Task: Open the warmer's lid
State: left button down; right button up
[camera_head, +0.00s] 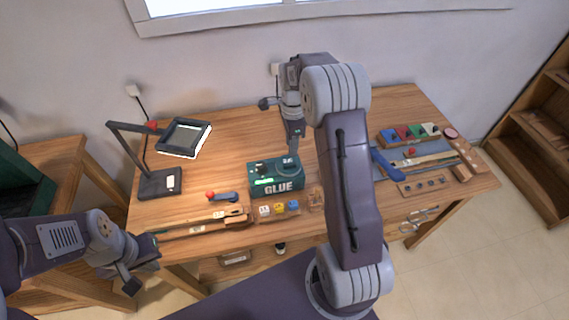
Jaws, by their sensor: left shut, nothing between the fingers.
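The glue warmer (276,188) is a dark green box marked GLUE near the middle of the workbench. Its round lid (288,167) sits on the right part of its top and looks closed. My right gripper (294,150) points down just above the lid, close to its back edge. I cannot tell whether it touches the lid or whether its fingers are parted. My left gripper (150,246) is shut and empty at the front left edge of the bench, away from the warmer.
A black lamp (160,183) stands at the left of the workbench (235,128). A red-knobbed blue tool (222,197), wooden-handled tools (205,222) and small coloured blocks (279,207) lie near the front. Coloured pieces (410,133) and tools fill the right side, behind my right arm.

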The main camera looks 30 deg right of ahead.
aim_at(290, 164)
jog(key=f, duration=0.5)
jog(key=f+p, duration=0.1)
jog(key=f, duration=0.2)
jog(key=shift+s+a+f, duration=0.1)
jog(key=shift+a+f, duration=0.15)
jog(key=shift+a, duration=0.15)
grip_shut()
jog(key=shift+s, duration=0.1)
dwell(0.7)
